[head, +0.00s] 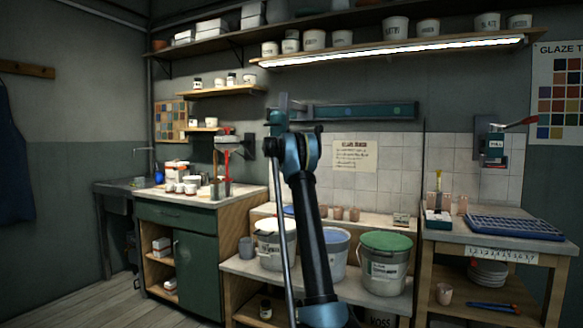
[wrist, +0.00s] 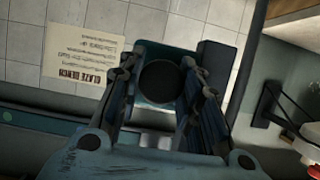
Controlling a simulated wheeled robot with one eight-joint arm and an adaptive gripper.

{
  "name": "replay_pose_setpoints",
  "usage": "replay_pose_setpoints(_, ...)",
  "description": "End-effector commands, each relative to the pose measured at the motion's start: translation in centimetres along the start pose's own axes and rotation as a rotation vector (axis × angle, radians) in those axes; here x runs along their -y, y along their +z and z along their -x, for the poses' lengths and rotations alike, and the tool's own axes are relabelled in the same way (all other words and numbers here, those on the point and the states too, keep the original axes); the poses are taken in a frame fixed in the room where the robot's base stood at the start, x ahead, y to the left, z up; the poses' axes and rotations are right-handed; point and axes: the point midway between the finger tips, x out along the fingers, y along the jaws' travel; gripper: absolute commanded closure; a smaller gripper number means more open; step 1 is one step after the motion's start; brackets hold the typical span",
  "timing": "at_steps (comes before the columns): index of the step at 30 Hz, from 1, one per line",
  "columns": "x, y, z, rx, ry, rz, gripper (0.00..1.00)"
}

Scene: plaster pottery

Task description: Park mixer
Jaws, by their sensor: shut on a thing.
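The thing in my gripper looks like the mixer's wall carriage: a teal block (wrist: 152,47) with a dark round knob (wrist: 161,81) at its centre in the wrist view. My gripper (wrist: 163,90) is shut on the knob, with one finger on each side. In the head view my gripper (head: 281,120) is at the left end of a teal wall rail (head: 350,111) with coloured dots, and my arm hides part of the carriage. A thin grey rod (head: 281,225) runs down beside my arm; I cannot tell whether it belongs to the mixer.
Buckets with white, blue and green (head: 386,243) tops stand on the low bench below. A shelf with a lit strip (head: 390,49) is above the rail. A black bracket (head: 249,146) is to the left. A sign (head: 355,155) hangs below the rail.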

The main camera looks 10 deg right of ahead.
Motion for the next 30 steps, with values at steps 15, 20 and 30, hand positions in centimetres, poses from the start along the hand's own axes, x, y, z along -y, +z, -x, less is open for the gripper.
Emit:
replay_pose_setpoints(15,-0.1,0.0,0.0,0.001,0.001,-0.001,0.45)
replay_pose_setpoints(20,-0.1,0.0,0.1,0.001,0.001,-0.001,0.45)
replay_pose_setpoints(30,0.0,0.1,3.8,0.001,0.000,0.000,0.45)
